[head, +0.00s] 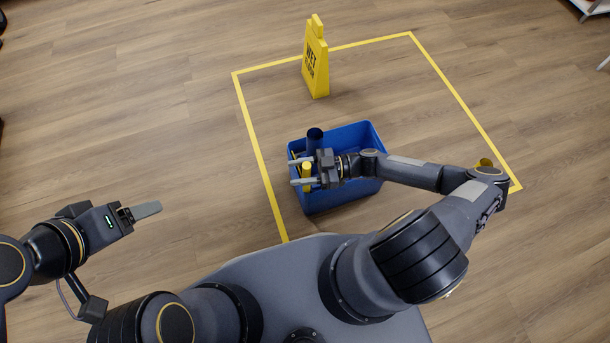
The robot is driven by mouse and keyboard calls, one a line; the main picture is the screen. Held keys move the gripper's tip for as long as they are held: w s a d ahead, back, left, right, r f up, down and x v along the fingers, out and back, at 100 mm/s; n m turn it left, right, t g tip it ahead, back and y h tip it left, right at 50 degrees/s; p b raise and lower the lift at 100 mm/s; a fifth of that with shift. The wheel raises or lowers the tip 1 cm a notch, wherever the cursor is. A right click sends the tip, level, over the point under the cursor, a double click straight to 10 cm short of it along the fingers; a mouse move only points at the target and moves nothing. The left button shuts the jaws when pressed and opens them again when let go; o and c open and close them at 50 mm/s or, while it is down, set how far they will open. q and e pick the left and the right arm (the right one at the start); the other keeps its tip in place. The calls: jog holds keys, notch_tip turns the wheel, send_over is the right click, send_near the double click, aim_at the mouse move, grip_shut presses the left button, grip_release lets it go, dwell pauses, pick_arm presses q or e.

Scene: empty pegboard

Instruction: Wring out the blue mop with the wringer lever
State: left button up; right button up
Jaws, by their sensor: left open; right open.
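A blue bucket (368,133) stands on the floor in front of me. A dark blue round piece (314,137) rises at its back left; I cannot tell whether it is part of the mop or of the wringer. A short upright yellow piece (306,171), perhaps the wringer lever, shows at the bucket's left side. My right gripper (301,173) is open over the bucket's left side, with its fingers on either side of the yellow piece; contact cannot be told. The gripper and forearm hide much of the bucket's inside. My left gripper (152,210) is open and empty, left of the bucket.
A yellow wet-floor sign (315,67) stands behind the bucket. Yellow tape (252,130) outlines an area on the wooden floor. The floor between my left gripper and the bucket is clear.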

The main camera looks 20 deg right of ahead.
jog(key=c, duration=0.8)
jog(key=shift+o, duration=0.2)
jog(key=shift+s+a+f+n+h+p, duration=0.15)
jog(key=shift+a+f+h+p, duration=0.15)
jog(key=shift+a+h+p, duration=0.45)
jog(key=shift+w+a+f+n+h+p, duration=0.1)
jog(key=shift+a+f+h+p, duration=0.2)
jog(key=shift+a+h+p, duration=0.45)
jog(key=shift+s+a+f+n+h+p, duration=0.15)
jog(key=shift+a+f+h+p, duration=0.15)
jog(key=shift+a+h+p, duration=0.45)
jog(key=shift+w+a, duration=0.1)
jog(key=shift+a, duration=0.05)
